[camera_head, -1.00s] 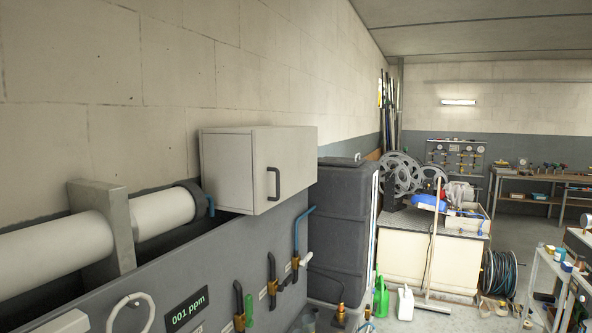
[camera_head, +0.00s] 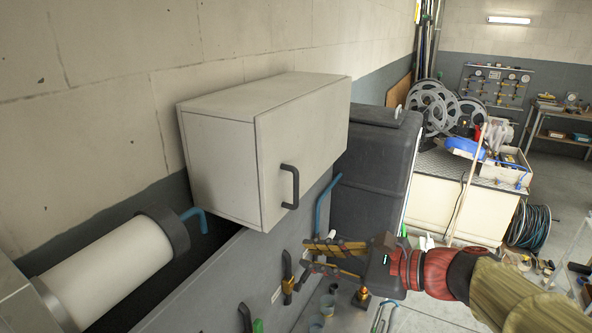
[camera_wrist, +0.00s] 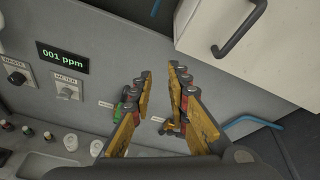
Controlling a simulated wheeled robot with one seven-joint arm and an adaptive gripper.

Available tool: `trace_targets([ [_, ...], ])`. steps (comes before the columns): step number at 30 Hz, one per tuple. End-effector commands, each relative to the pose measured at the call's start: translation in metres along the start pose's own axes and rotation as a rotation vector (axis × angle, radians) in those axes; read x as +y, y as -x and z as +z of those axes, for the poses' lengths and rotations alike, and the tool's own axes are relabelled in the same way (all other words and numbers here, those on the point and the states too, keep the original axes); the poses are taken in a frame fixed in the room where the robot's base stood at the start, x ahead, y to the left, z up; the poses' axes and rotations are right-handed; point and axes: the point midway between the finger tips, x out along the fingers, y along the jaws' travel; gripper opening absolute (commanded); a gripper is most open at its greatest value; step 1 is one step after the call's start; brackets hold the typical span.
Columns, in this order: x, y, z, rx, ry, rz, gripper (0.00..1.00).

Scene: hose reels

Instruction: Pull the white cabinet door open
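The white cabinet (camera_head: 218,165) is mounted high against the wall, and its door (camera_head: 318,135) looks closed. A dark bar handle (camera_head: 290,187) sits low on the door's left part. In the wrist view the handle (camera_wrist: 240,28) is at upper right on the white door (camera_wrist: 197,30). My gripper (camera_head: 308,255) is below and a little right of the handle, apart from it, with fingers pointing left. In the wrist view my gripper (camera_wrist: 160,73) is open, with nothing between its yellow fingers.
A grey panel (camera_wrist: 95,25) with a ppm display (camera_wrist: 62,57) and knobs lies below the cabinet. A dark tank (camera_head: 372,165) stands right of the cabinet. A white cylinder (camera_head: 110,270) is at lower left.

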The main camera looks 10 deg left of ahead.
Motion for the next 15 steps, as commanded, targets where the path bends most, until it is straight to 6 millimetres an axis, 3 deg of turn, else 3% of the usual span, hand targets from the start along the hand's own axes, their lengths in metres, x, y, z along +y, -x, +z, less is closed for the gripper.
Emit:
trace_targets([
  [1,-0.025,0.0,0.017,-0.05,-0.092,-0.036,0.17],
  [6,-0.086,0.0,0.043,-0.203,-0.345,-0.142,0.17],
  [10,-0.111,0.002,0.05,-0.27,-0.446,-0.183,0.17],
  [15,-0.121,-0.006,0.054,-0.296,-0.481,-0.195,0.17],
])
